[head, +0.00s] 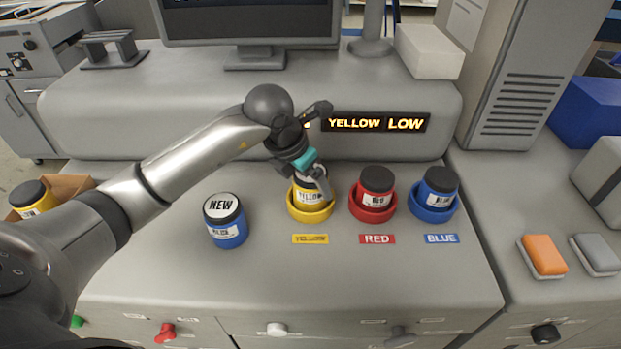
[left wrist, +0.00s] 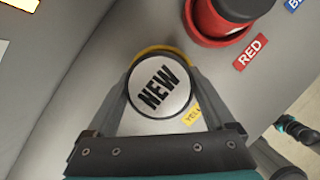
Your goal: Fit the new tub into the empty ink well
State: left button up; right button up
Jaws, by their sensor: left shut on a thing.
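My left gripper (head: 318,184) is shut on the new yellow tub (head: 308,195). Its white lid marked NEW (left wrist: 158,88) lies between the fingers in the left wrist view. The tub stands about upright in the yellow ring of the ink well (head: 312,214). I cannot tell whether its base is fully down, as the ring hides it. In the left wrist view a sliver of the ring (left wrist: 160,48) shows past the lid. A dark part with a teal band at that view's right edge may be my right gripper; its fingers cannot be made out.
A red tub (head: 377,181) and a blue tub (head: 440,182) stand in wells to the right. Another blue-labelled NEW tub (head: 225,229) stands on the deck at left. The display (head: 376,123) reads YELLOW LOW.

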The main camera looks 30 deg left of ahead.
pick_arm(q)
jog(key=shift+f+b, duration=0.45)
jog(key=o, duration=1.4)
jog(key=shift+o, duration=0.2)
jog(key=shift+r+p, duration=0.6)
jog(key=b+v, duration=0.1)
jog(key=v, duration=1)
jog(key=shift+s+r, duration=0.25)
jog(key=shift+f, duration=0.1)
